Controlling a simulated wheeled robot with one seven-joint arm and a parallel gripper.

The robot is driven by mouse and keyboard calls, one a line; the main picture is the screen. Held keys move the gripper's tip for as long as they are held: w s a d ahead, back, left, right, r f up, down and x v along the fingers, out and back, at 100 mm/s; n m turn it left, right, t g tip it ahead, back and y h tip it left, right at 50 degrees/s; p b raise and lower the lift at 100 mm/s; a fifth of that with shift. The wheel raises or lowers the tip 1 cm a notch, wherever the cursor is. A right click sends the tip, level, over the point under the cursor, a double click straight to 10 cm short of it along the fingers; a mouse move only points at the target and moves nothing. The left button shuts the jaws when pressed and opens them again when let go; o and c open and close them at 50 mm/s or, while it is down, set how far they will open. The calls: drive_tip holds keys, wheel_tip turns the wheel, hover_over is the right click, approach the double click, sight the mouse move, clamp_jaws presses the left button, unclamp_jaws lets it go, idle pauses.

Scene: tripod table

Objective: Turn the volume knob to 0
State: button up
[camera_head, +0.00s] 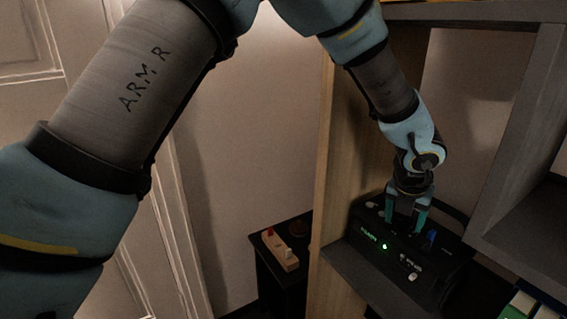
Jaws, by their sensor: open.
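A black device (365,256) with a green light and several knobs and sliders lies on the dark shelf at the right. My gripper (405,222) points down over the top of the device. It is open, with its two teal fingers apart. A blue knob (431,237) stands on the device just right of the fingers. A light slider or knob (412,276) shows at the device's front right. Small print on the device is too small to read, so I cannot tell which knob is the volume knob. What lies between the fingers is too small to make out.
A wooden shelf side panel (340,150) rises left of the device, and a grey divider (520,130) stands at right. A small black table (268,270) at lower middle holds a wooden block (280,250) with red and white pegs. Books (520,303) show at bottom right.

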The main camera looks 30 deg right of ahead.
drive_tip(key=shift+w+r+m+g, duration=0.15)
drive_tip(key=shift+m+g, duration=0.15)
drive_tip(key=shift+m, duration=0.2)
drive_tip(key=shift+a+r+m, duration=0.1)
drive_tip(key=shift+r+m, duration=0.2)
drive_tip(key=shift+r, duration=0.1)
drive_tip(key=v, duration=1)
drive_tip(key=w+a+n+t+y+p, duration=0.1)
drive_tip(key=w+a+n+p, duration=0.3)
drive_tip(key=w+a+n, duration=1.2)
drive_tip(key=shift+w+a+r+n+y, duration=0.35)
drive_tip(key=shift+w+y, duration=0.25)
drive_tip(key=shift+w, duration=0.55)
drive_tip(key=shift+a, duration=0.1)
